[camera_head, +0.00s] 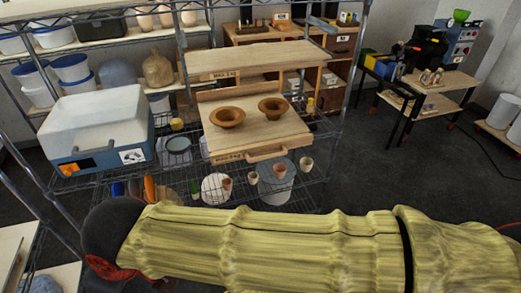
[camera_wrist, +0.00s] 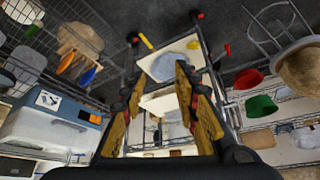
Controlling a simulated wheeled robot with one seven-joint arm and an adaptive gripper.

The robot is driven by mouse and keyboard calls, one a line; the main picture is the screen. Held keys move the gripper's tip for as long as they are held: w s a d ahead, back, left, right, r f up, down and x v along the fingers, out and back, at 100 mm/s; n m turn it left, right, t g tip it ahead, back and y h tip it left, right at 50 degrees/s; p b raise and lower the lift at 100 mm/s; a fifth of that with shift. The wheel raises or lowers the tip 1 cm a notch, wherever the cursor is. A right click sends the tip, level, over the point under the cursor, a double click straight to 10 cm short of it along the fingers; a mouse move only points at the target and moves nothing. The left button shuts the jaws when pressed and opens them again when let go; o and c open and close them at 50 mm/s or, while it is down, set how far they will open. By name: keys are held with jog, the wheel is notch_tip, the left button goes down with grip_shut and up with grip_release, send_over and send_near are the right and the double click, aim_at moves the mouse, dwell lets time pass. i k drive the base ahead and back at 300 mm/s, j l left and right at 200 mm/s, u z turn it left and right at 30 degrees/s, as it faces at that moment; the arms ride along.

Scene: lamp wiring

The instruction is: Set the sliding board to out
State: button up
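The sliding board (camera_head: 240,142) is a pale wooden board with a front handle (camera_head: 266,153), on the wire rack in the head view. Two brown bowls, a left one (camera_head: 227,117) and a right one (camera_head: 272,107), stand on it. Its front part shows clear of a higher wooden board (camera_head: 250,56); how far it is drawn out I cannot tell for sure. My gripper (camera_wrist: 160,74) is open and empty in the wrist view, its two yellow-padded fingers well apart. The gripper is not visible in the head view. I cannot make out the sliding board in the wrist view.
A blue-and-white box (camera_head: 98,128) stands left of the board, and also shows in the wrist view (camera_wrist: 50,125). Small pots (camera_head: 279,171) and buckets sit on the lower wire shelf. My yellow-sleeved arm crosses the foreground.

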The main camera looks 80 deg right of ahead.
aim_at(257, 136)
jog(key=z, duration=2.6)
jog(key=i+j+u, duration=0.4)
jog(key=i+j, duration=0.15)
jog(key=i, duration=0.15)
